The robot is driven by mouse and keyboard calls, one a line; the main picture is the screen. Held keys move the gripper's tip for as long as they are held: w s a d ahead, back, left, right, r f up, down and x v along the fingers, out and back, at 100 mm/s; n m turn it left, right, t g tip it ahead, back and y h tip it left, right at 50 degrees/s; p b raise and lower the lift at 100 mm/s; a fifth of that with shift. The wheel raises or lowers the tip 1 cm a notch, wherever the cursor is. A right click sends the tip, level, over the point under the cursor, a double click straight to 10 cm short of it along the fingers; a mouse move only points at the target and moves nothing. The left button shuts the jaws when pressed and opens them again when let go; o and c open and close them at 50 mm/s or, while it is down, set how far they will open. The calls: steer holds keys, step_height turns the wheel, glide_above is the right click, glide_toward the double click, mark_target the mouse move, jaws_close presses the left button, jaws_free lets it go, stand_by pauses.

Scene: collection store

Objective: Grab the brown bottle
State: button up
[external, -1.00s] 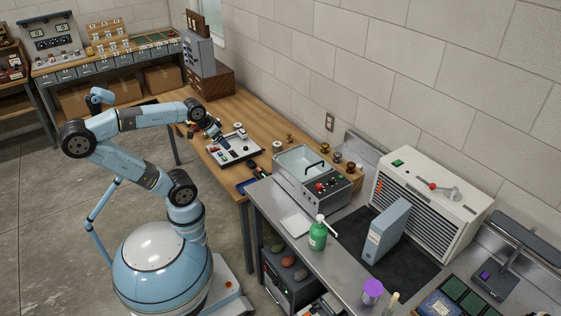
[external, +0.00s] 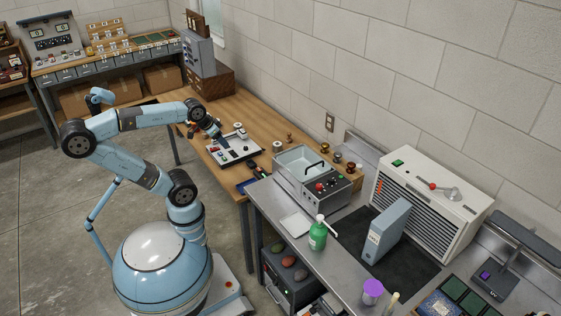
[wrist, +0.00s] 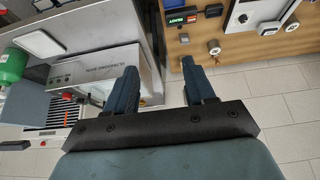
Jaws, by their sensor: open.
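I cannot make out a clear brown bottle in either view. Small dark brown and brass-coloured round items (external: 337,158) stand at the wall edge of the wooden bench, beside the metal bath; they are too small to identify. My gripper (external: 221,139) is at the end of the outstretched arm, above the white tray on the wooden bench and well left of those items. In the wrist view my gripper (wrist: 158,68) is open, with its two dark fingers apart and nothing between them.
The metal ultrasonic bath (external: 302,187), a green pump bottle (external: 318,236), a grey-blue binder (external: 386,232) and a white heater-like unit (external: 429,190) occupy the steel bench.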

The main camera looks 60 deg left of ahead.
steer(key=w+a+f+n+g+h, duration=0.35)
steer(key=w+f+n+h, duration=0.4)
steer(key=w, duration=0.55)
steer(key=w+a+f+n+t+h, duration=0.1)
steer(key=w+a+f+n+t, duration=0.4)
steer(key=a, duration=0.4)
steer(key=w+a+f+n+t, duration=0.3)
steer(key=w+a+n, duration=0.1)
steer(key=a+n, duration=0.5)
steer(key=n+t+y, duration=0.7)
steer(key=n+y, duration=0.6)
steer(key=n, duration=0.3)
glide_toward(205, 134)
steer(key=w+d+r, duration=0.7)
steer(key=w+d, duration=0.1)
steer(key=s+a+f+n+y, duration=0.1)
steer(key=s+a+f, duration=0.1)
steer(key=s+a+f+n+g+y, duration=0.1)
steer(key=s+a+f+n+y, duration=0.1)
steer(key=s, duration=0.1)
steer(key=s+a+f+n+y, duration=0.1)
steer(key=s+a+f, duration=0.1)
steer(key=shift+s+a+f+n+g+y, duration=0.1)
steer(key=shift+s+n+g+y, duration=0.2)
steer(key=shift+n+g+y, duration=0.05)
steer(key=x, duration=1.3)
steer(key=shift+w+a, duration=0.2)
steer(key=shift+w, duration=0.05)
steer(key=c, duration=0.8)
